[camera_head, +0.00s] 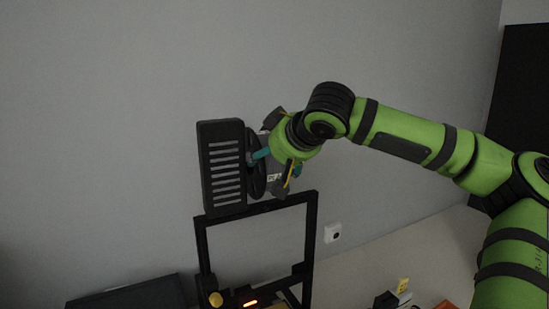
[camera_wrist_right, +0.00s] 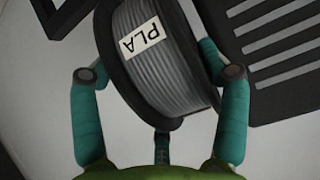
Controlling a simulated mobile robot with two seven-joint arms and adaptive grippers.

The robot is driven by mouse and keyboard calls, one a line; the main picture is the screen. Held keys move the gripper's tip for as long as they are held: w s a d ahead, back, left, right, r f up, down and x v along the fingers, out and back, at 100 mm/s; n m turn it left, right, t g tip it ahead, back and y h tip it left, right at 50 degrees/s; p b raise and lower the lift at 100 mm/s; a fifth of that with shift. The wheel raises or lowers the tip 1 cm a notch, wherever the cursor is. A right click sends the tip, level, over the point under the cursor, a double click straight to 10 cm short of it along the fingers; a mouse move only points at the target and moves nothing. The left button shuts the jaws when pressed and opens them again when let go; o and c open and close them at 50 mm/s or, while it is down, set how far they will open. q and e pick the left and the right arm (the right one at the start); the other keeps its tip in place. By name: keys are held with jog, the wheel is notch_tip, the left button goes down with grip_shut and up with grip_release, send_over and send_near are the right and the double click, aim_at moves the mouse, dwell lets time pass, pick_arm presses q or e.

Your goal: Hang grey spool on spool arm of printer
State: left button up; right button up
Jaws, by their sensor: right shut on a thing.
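The grey spool (camera_head: 273,182), with dark flanges and a PLA label, is at the upper middle of the head view, above the printer's top bar. It fills the upper middle of the right wrist view (camera_wrist_right: 165,60). My right gripper (camera_head: 270,166) is shut on it, with teal fingers on either side of it in the wrist view (camera_wrist_right: 160,75). The printer (camera_head: 312,235) is a black upright frame with a lit orange display. A black slotted panel (camera_head: 207,170) stands above its left end, close beside the spool. I cannot make out the spool arm. My left gripper is out of view.
A white wall socket (camera_head: 333,233) is right of the printer. A dark flat object (camera_head: 130,296) lies at lower left. Small items, including a yellow one (camera_head: 403,285), stand on the pale table (camera_head: 430,250) at lower right. The grey wall is behind.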

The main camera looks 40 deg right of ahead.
jog(key=o, duration=1.6)
jog(key=shift+d, duration=0.1)
jog(key=shift+o, duration=0.2)
jog(key=shift+a+r, duration=0.1)
jog(key=shift+a, duration=0.15)
jog(key=shift+s, duration=0.1)
jog(key=shift+s+a+r, duration=0.1)
jog(key=shift+s+r, duration=0.2)
jog(key=shift+s, duration=0.05)
jog(key=v, duration=1.1)
jog(key=shift+f, duration=0.15)
